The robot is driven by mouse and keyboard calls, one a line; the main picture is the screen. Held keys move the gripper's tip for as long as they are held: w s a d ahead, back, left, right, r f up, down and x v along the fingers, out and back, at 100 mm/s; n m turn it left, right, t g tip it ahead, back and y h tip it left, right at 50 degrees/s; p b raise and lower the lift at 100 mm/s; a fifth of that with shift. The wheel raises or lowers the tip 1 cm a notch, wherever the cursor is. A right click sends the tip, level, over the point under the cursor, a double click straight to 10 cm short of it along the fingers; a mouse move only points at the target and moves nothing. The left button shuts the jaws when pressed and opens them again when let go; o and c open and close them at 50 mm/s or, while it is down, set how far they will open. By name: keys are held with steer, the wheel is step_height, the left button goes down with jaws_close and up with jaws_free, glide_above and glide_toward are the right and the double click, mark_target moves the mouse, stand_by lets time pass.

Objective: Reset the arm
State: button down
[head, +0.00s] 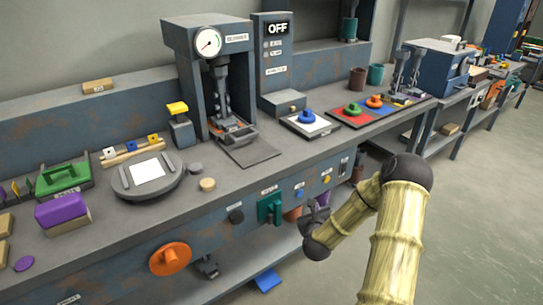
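My arm comes in from the lower right and bends down toward the front of the workbench (225,185).
A press with a gauge (208,42) and a control box reading OFF (278,28) stand on the bench. An orange knob (170,258) sticks out of the front panel. Colored pads with knobs (385,116) lie at right. Floor (480,220) is clear at right.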

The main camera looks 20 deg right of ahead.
steer(key=s+a+r+n+g+y, duration=0.25)
steer(key=a+n, duration=0.35)
steer(key=n, duration=0.4)
steer(key=s+a+r+n+g+y, duration=0.2)
steer(key=s+a+r+n+y, duration=0.1)
steer(key=a+n, duration=0.5)
steer(key=s+a+r+n+g, duration=0.2)
steer(key=s+r+n+g, duration=0.15)
steer(key=s+n, duration=0.5)
steer(key=s+a+r+n+g, duration=0.2)
steer(key=s+r+n+g, duration=0.15)
steer(key=s+n, duration=0.55)
step_height(320, 180, up, 27)
steer(key=s+p, duration=0.1)
steer(key=p, duration=2.6)
steer(key=shift+s+d+r+t, duration=0.2)
steer(key=shift+s+d+t, duration=0.05)
steer(key=shift+s+t, duration=0.15)
steer(key=c, duration=2.2)
jaws_free()
